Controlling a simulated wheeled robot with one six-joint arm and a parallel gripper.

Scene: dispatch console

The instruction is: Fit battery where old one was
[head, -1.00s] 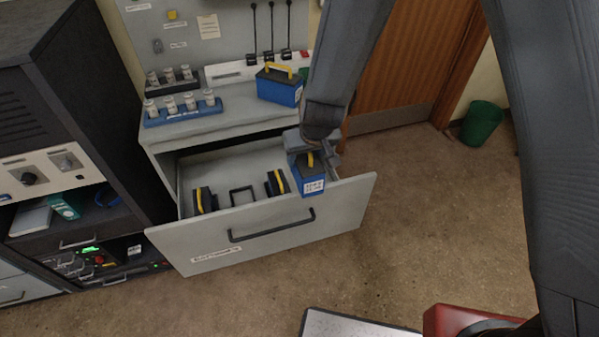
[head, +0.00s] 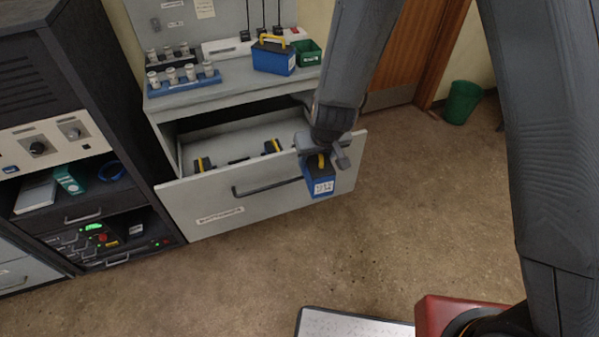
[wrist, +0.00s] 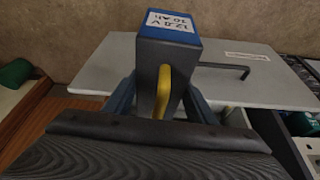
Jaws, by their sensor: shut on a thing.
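My gripper (head: 323,148) is shut on a blue battery (head: 320,184) with a dark top and a yellow handle. In the head view it hangs in front of the open drawer (head: 258,198), at its right end. In the wrist view the battery (wrist: 170,28) fills the middle, its label reading 12.0 V, 10 Ah, with the yellow handle between my fingers. A second blue battery (head: 273,58) with a yellow handle stands on the counter above the drawer. The drawer holds two dark pieces with yellow strips (head: 202,165) and (head: 271,147).
A blue rack (head: 184,80) of several small jars and a green bin (head: 305,52) stand on the counter. A dark console cabinet (head: 75,120) is at the left. A green wastebasket (head: 462,102) stands at the right.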

